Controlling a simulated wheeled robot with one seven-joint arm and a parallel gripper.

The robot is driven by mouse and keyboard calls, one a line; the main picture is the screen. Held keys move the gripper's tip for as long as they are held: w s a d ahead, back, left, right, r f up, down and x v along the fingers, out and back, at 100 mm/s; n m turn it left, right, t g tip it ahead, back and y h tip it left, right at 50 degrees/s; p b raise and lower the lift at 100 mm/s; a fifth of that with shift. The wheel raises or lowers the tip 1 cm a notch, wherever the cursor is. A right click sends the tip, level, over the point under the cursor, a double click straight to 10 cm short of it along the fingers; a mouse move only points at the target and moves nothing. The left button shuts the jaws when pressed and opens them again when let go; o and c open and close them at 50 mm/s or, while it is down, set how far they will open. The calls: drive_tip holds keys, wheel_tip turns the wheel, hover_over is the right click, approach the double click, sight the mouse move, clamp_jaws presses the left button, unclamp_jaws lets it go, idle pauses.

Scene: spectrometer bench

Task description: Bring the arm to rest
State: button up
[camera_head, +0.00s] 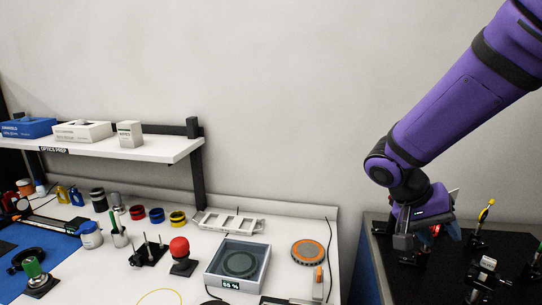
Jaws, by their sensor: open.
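My arm reaches in from the upper right, purple with black joints. My gripper (408,258) hangs low at its end, over the left part of a black-topped bench (430,289) on the right. The gripper is open. I cannot make out clearly what lies between or behind its fingers, or whether it touches the bench top.
Optics parts, including a yellow-tipped post (484,214), stand right of my gripper. Left is a white bench with a clear-lidded box (238,264), an orange-rimmed disc (308,252) and a red knob (180,247). A shelf (140,149) with boxes stands above it.

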drive_tip(key=s+a+r+n+t+y, duration=0.2)
drive_tip(key=s+r+n+t+y, duration=0.5)
drive_tip(key=s+r, duration=0.5)
drive_tip(key=shift+s+y, duration=0.4)
drive_tip(key=shift+s, duration=0.35)
